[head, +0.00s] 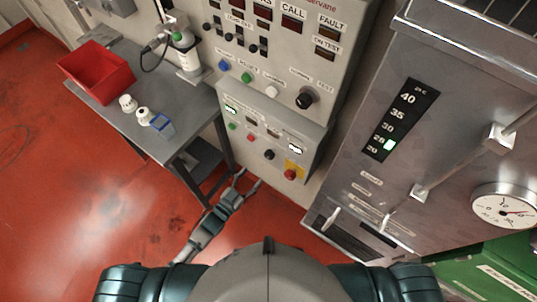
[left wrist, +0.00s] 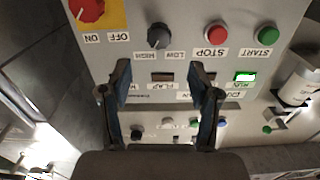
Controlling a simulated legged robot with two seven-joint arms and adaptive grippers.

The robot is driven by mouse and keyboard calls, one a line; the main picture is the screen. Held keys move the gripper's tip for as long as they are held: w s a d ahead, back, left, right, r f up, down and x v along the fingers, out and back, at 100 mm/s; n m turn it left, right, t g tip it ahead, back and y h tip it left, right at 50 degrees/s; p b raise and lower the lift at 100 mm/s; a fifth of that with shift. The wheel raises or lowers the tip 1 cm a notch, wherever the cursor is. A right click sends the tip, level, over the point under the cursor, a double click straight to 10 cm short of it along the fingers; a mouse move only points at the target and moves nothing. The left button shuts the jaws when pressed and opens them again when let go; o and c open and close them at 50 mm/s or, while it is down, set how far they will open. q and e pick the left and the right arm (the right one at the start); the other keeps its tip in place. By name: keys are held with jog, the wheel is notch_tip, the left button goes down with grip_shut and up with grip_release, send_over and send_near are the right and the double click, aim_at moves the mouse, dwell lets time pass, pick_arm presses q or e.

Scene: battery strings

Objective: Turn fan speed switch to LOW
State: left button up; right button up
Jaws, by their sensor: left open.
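The fan speed switch (head: 269,154) is a black knob on the lower control box, right of the red stop button. It also shows in the left wrist view (left wrist: 160,36), upside down, with the HIGH label at picture left and the LOW label at picture right. Its pointer setting is too small to tell. My left gripper (head: 241,179) is in front of and below the box in the head view. In the left wrist view the left gripper (left wrist: 161,80) is open and empty, its fingers apart below the knob and not around it. My right gripper is not in view.
A red switch on a yellow plate (head: 290,174) sits beside the knob. The stop button (left wrist: 215,33) and start button (left wrist: 267,35) are on the other side. A grey table (head: 185,125) with a red bin (head: 95,72) stands left. A steel cabinet (head: 440,120) stands right.

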aim_at(267, 157)
pick_arm(q)
jog(key=x, duration=1.1)
jog(key=shift+w+d, duration=0.25)
jog(key=shift+d, duration=0.05)
jog(key=shift+a, duration=0.1)
jog(key=c, duration=1.1)
jog(key=shift+c, duration=0.3)
